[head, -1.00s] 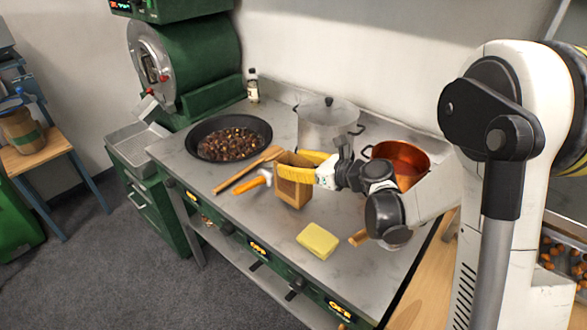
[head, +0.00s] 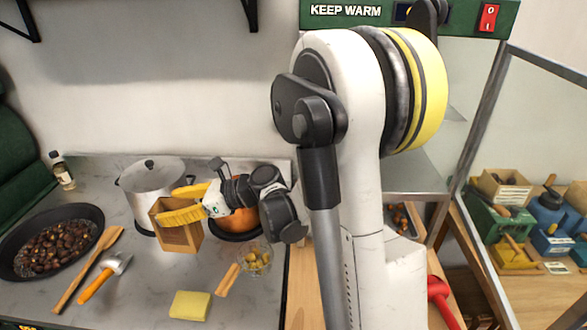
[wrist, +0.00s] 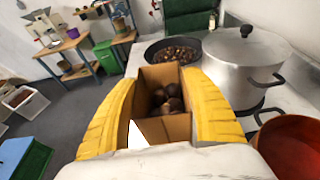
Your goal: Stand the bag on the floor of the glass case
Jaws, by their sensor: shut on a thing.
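The bag (head: 178,238) is a brown, open-topped paper bag. My gripper (head: 184,203) is shut on it, its yellow fingers on both sides near the top. In the wrist view the bag (wrist: 165,128) is upright between the fingers (wrist: 160,108), with several dark chestnuts (wrist: 168,103) inside. In the head view it is over the counter, in front of the steel pot; I cannot tell its height. The glass case (head: 415,180), under a green "KEEP WARM" header (head: 345,12), is at the upper right. My arm hides much of it.
On the counter are a pan of chestnuts (head: 50,250), a steel pot (head: 150,180), a copper pot (head: 238,222), a yellow sponge (head: 190,305), an orange-handled tool (head: 98,283) and a small glass bowl (head: 256,260). Boxes and blue containers (head: 545,212) stand at the far right.

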